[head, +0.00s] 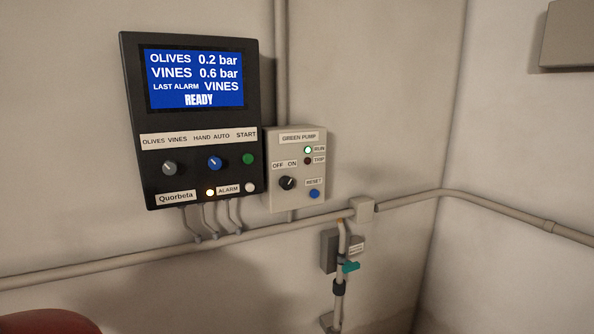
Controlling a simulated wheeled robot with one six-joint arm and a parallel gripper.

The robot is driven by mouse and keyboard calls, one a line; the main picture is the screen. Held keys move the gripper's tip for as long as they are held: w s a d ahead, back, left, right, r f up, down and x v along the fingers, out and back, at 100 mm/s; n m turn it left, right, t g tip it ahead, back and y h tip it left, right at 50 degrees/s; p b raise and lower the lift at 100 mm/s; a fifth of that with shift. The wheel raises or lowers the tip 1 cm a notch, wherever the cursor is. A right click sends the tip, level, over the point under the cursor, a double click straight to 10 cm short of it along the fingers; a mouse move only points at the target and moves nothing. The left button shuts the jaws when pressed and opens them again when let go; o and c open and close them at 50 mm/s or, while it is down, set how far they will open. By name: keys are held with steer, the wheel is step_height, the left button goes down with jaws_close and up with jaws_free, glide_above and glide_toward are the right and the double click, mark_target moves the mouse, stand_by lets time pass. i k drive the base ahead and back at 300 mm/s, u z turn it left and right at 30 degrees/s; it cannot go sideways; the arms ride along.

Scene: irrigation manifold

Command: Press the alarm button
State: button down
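The black control panel (196,118) marked Quorbeta hangs on the wall left of the middle in the head view. Along its bottom edge is an ALARM label (229,190). A white round button (250,187) sits just right of that label. A small lamp (210,192) glows warm white just left of it. The blue screen (194,80) reads OLIVES 0.2 bar, VINES 0.6 bar, LAST ALARM VINES, READY. My gripper is not in view.
The panel also has a grey knob (169,168), a blue knob (215,163) and a green START button (248,159). The GREEN PUMP box (297,168) is close on its right. A pipe (110,259) runs below. A dark red rounded shape (45,322) shows at lower left.

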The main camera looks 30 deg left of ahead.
mark_target(250, 187)
steer(key=i, duration=0.9)
steer(key=u, duration=3.25)
